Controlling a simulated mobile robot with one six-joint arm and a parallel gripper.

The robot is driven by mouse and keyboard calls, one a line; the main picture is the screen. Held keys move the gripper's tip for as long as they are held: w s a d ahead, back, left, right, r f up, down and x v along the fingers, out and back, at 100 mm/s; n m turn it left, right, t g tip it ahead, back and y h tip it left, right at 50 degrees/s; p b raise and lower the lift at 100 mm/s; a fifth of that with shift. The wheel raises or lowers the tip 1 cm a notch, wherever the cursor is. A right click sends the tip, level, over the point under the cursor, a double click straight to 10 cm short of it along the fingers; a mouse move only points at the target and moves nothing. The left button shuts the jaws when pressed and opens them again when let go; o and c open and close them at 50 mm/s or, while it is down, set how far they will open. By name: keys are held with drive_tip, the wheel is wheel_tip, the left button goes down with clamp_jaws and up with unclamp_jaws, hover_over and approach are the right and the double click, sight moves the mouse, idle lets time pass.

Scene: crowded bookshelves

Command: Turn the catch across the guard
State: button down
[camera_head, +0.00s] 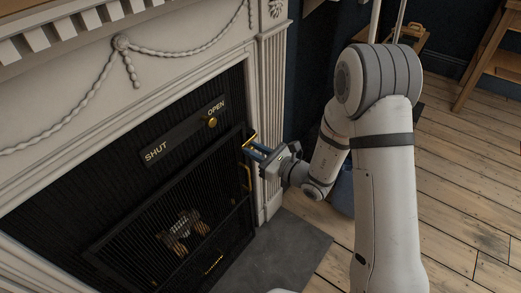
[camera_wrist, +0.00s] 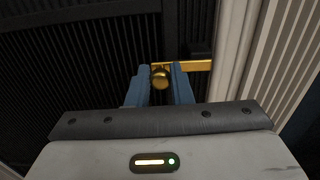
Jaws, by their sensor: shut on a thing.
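The black mesh guard (camera_head: 160,222) stands in front of the fireplace opening. The brass catch (camera_head: 250,140) is at the guard's upper right corner. In the wrist view the catch's bar (camera_wrist: 198,66) runs to the right from a round brass knob (camera_wrist: 160,82). My gripper (camera_head: 251,151) reaches the catch from the right. Its blue fingers (camera_wrist: 161,80) are on either side of the knob, shut on it. The fingers hide part of the catch in both views.
A plaque (camera_head: 183,133) reading SHUT and OPEN is above the guard, with a brass knob (camera_head: 212,122) near OPEN. A brass handle (camera_head: 248,179) is on the guard's right side. The white fireplace surround (camera_head: 270,80) is close beside my gripper. Wooden floor (camera_head: 450,190) is at right.

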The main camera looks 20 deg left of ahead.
drive_tip(key=c, duration=1.3)
unclamp_jaws()
drive_tip(key=shift+d, duration=0.1)
drive_tip(key=p+v, duration=0.1)
drive_tip(key=v, duration=0.6)
drive_tip(key=shift+s+d, duration=0.2)
drive_tip(key=shift+d, duration=0.15)
